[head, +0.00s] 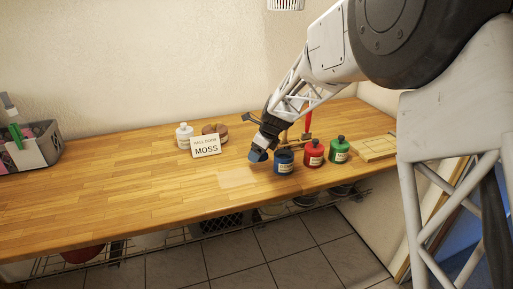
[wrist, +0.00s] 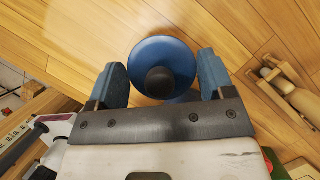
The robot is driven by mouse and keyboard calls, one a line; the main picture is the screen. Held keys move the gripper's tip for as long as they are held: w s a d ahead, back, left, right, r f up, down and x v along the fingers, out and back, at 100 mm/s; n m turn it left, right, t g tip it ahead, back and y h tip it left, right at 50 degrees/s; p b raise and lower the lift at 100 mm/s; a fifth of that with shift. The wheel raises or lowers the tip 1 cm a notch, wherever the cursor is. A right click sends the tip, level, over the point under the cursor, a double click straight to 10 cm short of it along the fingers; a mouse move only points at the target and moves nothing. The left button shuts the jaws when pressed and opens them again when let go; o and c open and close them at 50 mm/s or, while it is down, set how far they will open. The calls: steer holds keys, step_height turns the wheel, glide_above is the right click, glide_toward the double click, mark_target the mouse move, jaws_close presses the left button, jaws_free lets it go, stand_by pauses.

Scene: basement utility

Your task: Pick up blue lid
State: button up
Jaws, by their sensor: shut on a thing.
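My gripper (head: 262,147) is shut on the blue lid (wrist: 163,64), a round blue disc with a dark knob. In the wrist view the lid sits between the two blue fingers of my gripper (wrist: 163,78). In the head view the lid (head: 256,156) shows at the fingertips, left of the blue jar (head: 284,164) and apart from the tabletop as far as I can tell. The blue jar stands upright with no knob showing on top. Part of a blue thing shows behind the lid in the wrist view.
A red jar (head: 314,155) and a green jar (head: 340,151), both with dark knobs, stand right of the blue jar. A MOSS card (head: 206,146), a white bottle (head: 184,136) and a wooden tray (head: 374,148) are on the wooden counter (head: 110,180). The counter's left-middle is clear.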

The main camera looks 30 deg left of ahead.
steer(key=s+d, duration=0.4)
steer(key=s, duration=0.1)
steer(key=s+d+r, duration=0.1)
steer(key=s+d, duration=0.1)
steer(key=s, duration=0.1)
stand_by(0.8)
steer(key=w+d+r, duration=0.2)
steer(key=w+r, duration=0.7)
steer(key=w, duration=0.1)
steer(key=shift+w+d+m, duration=0.15)
steer(key=shift+d+m, duration=0.15)
steer(key=shift+d, duration=0.1)
steer(key=shift+f, duration=0.3)
steer(key=shift+f, duration=2.9)
steer(key=shift+f, duration=0.25)
stand_by(0.4)
steer(key=o, duration=0.9)
